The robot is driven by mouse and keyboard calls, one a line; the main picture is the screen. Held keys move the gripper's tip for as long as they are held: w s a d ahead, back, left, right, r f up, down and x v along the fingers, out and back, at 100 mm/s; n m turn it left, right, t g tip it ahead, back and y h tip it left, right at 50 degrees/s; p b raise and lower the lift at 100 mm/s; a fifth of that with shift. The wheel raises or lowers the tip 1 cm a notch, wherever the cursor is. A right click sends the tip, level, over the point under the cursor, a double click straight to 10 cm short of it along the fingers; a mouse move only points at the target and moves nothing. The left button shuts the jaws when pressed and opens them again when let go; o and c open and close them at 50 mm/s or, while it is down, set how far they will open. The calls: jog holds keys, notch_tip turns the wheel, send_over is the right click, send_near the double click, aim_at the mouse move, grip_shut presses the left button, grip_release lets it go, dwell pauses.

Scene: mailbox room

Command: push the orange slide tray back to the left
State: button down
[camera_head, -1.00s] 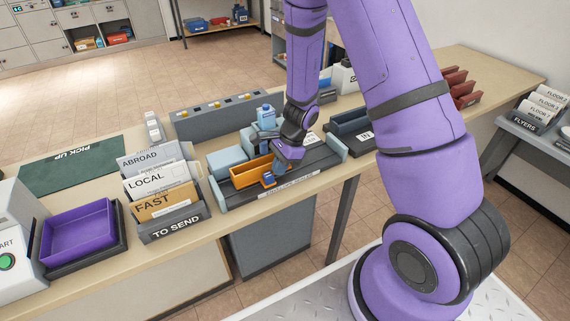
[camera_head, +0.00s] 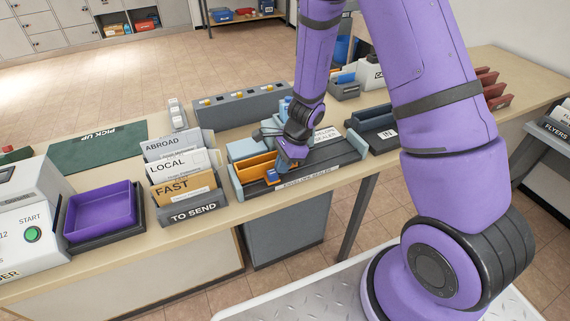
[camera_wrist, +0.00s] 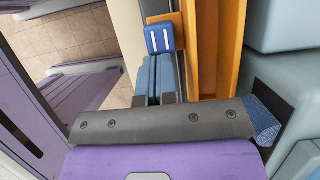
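The orange slide tray (camera_head: 254,168) sits at the left part of the grey envelope sealer (camera_head: 322,168) on the counter, close to the light-blue block at its left end. A blue piece (camera_head: 271,175) is on the tray's front side near its right end. It shows with white stripes in the wrist view (camera_wrist: 160,38), beside the orange tray wall (camera_wrist: 207,50). My gripper (camera_head: 284,164) is low over the sealer at the tray's right end, pointing down.
A TO SEND rack (camera_head: 190,212) with ABROAD, LOCAL and FAST cards stands left of the sealer. A purple tray (camera_head: 101,210) is farther left. A dark IN tray (camera_head: 373,135) is to the right. A grey panel with several knobs (camera_head: 240,104) stands behind.

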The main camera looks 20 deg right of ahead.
jog(key=shift+a, duration=0.15)
jog(key=shift+d, duration=0.3)
jog(key=d, duration=0.4)
jog(key=shift+w+r, duration=0.15)
jog(key=shift+r, duration=0.25)
jog(key=s+d+r+n+t, duration=0.1)
jog(key=s+r+n, duration=0.1)
jog(key=r, duration=0.7)
jog(key=s+d+r+n, duration=0.1)
jog(key=r+n, duration=0.1)
jog(key=r, duration=0.8)
jog(key=s+d+r+n+t+h, duration=0.1)
jog(key=s+r+n+t+h, duration=0.1)
jog(key=s+r+n, duration=0.4)
jog(key=s+d+r+n+t+h, duration=0.1)
jog(key=s+r+n+t+h, duration=0.1)
jog(key=s+r+n, duration=0.5)
jog(key=s+r, duration=0.5)
jog(key=s, duration=0.3)
jog(key=shift+s+d+r+n, duration=0.15)
jog(key=shift+d+r+n, duration=0.15)
jog(key=shift+d, duration=0.1)
